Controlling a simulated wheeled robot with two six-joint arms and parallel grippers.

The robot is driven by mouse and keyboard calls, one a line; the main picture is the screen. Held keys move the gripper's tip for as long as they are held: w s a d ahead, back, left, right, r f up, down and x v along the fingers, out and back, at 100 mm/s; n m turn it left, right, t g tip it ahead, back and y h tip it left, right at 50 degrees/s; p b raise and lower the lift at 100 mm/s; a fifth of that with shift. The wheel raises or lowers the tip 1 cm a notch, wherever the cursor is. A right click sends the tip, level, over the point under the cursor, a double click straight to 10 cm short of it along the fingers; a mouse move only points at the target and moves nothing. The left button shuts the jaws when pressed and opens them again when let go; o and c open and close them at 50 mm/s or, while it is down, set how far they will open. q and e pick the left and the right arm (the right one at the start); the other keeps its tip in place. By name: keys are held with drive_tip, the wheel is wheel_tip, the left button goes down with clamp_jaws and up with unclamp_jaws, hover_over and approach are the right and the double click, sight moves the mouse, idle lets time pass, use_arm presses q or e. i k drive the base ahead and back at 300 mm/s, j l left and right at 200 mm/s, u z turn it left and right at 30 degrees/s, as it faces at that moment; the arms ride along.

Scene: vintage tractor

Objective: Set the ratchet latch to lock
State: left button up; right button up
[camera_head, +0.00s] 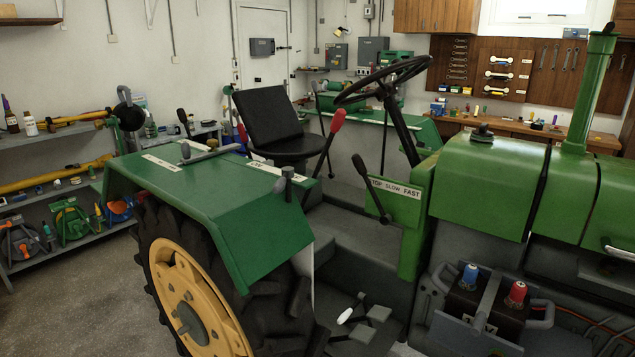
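The green tractor (230,220) fills the middle and right of the head view. Low by its foot pedals (378,313) is a short lever with a white grip (346,315), tilted up to the right. A lever with a red grip (337,121) rises beside the black seat (272,120). A grey handle (203,153) lies on top of the green fender, near white label strips too small to read in full. No part is clearly marked as the ratchet latch, so I cannot tell which one it is or its setting. Neither of my grippers is in view.
The large rear wheel (185,290) and fender stand in front at left. The black steering wheel (382,81) overhangs the platform. A battery (485,305) with blue and red caps sits at lower right. Shelves (60,185) line the left wall; bare floor lies between.

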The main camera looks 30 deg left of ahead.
sight(288, 173)
drive_tip(key=u, duration=1.3)
